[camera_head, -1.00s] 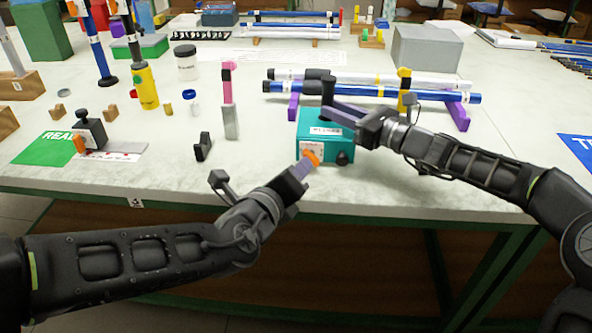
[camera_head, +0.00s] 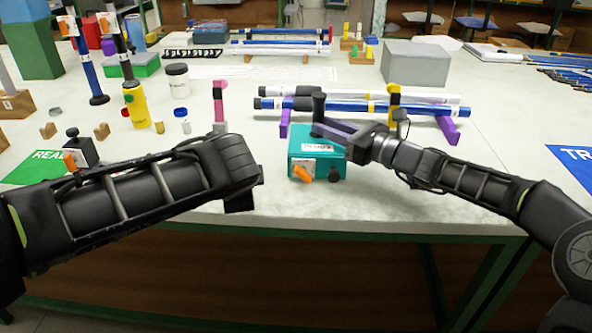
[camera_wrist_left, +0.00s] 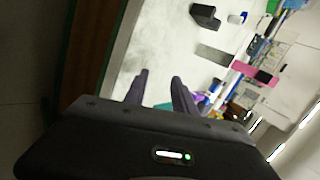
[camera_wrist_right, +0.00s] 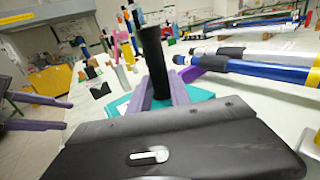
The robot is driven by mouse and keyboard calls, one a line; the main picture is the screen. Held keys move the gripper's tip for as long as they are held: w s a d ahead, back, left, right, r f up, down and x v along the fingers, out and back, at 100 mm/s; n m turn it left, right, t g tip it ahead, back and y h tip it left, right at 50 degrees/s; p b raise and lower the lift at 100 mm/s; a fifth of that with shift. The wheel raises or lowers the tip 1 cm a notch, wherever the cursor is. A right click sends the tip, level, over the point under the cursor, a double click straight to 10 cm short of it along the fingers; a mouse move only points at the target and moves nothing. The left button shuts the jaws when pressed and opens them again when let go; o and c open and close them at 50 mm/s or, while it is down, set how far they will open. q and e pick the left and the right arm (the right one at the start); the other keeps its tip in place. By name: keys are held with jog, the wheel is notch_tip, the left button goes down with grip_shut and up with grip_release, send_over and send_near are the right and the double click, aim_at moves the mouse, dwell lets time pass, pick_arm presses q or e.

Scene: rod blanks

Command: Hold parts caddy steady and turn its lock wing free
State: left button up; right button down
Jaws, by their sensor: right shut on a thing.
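The teal parts caddy (camera_head: 331,160) stands on the bench near its front edge. A black upright post (camera_head: 318,106) rises from its top. My right gripper (camera_head: 320,127) is shut on this post, which stands between its purple fingers in the right wrist view (camera_wrist_right: 153,62). The orange lock wing (camera_head: 302,173) is on the caddy's front face beside a white label and lies slanted, with nothing touching it. A black knob (camera_head: 334,175) sits to its right. My left gripper is left of the caddy; its fingers are hidden in the head view. The left wrist view shows them apart and empty (camera_wrist_left: 160,77).
Behind the caddy, blue and white rods (camera_head: 350,106) rest on purple supports. A pink-topped upright piece (camera_head: 219,100), a yellow bottle (camera_head: 138,106) and a black block with an orange wing (camera_head: 80,150) stand to the left. A grey box (camera_head: 421,63) is at the back right.

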aim_at(295, 170)
pick_arm(q)
jog(key=s+d+n+g+h, duration=0.1)
jog(key=d+n+g, duration=0.1)
jog(key=s+d+f+n+g+h, duration=0.1)
jog(key=s+d+n+g+h, duration=0.1)
jog(key=shift+s, duration=0.1)
jog(key=r+n+h, duration=0.1)
jog(key=n, duration=0.1)
jog(key=w+r+n+h, duration=0.1)
jog(key=n+h, duration=0.1)
jog(key=n, duration=0.1)
jog(key=w+r+n+g+h, duration=0.1)
jog(key=n, duration=0.2)
jog(key=shift+w+a+h, duration=0.1)
jog(key=shift+a+h, duration=0.05)
jog(key=shift+h, duration=0.25)
jog(key=w+r+n+h, duration=0.2)
jog(key=r+n, duration=0.1)
jog(key=w+a+r+n+t, duration=0.1)
jog(key=n, duration=0.1)
jog(key=shift+a+r+h, duration=0.1)
jog(key=shift+r+h, duration=0.1)
jog(key=shift+h, duration=0.2)
jog(key=shift+f, duration=0.1)
jog(key=x, duration=1.2)
grip_shut()
